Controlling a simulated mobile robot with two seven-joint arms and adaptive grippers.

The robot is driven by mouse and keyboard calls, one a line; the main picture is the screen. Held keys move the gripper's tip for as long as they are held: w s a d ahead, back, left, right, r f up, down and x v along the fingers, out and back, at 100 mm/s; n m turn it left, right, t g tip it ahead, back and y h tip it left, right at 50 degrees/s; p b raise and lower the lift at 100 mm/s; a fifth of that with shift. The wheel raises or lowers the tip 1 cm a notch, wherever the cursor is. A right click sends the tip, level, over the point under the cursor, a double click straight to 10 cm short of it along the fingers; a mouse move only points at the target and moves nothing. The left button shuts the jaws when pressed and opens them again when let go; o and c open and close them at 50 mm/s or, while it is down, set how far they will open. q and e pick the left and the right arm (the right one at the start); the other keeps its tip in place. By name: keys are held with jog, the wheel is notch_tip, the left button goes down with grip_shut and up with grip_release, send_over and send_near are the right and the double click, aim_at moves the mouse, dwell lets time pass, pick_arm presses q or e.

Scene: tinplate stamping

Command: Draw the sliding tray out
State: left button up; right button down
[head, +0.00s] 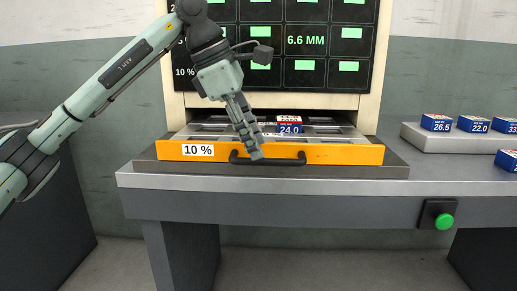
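The sliding tray (340,154) has an orange front with a "10 %" label and stands at the foot of the cream-framed cabinet. Its black bar handle (285,161) runs along the middle of the front. Some of the tray's grey inside shows behind the front, with a blue and red box marked 24.0 (289,125) in it. My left gripper (255,153) points down at the left part of the handle, its fingers overlapping it in the picture. The fingers look close together, but whether they grip the handle is unclear. My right gripper is not in view.
The grey bench (300,184) carries the cabinet (381,60) with its dark display panel. At right, a pale block (455,141) holds several small boxes, and another box (507,160) lies nearby. A green button (443,221) sits on the bench front.

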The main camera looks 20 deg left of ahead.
pick_arm(q)
jog(key=v, duration=0.9)
jog(key=shift+r, duration=0.15)
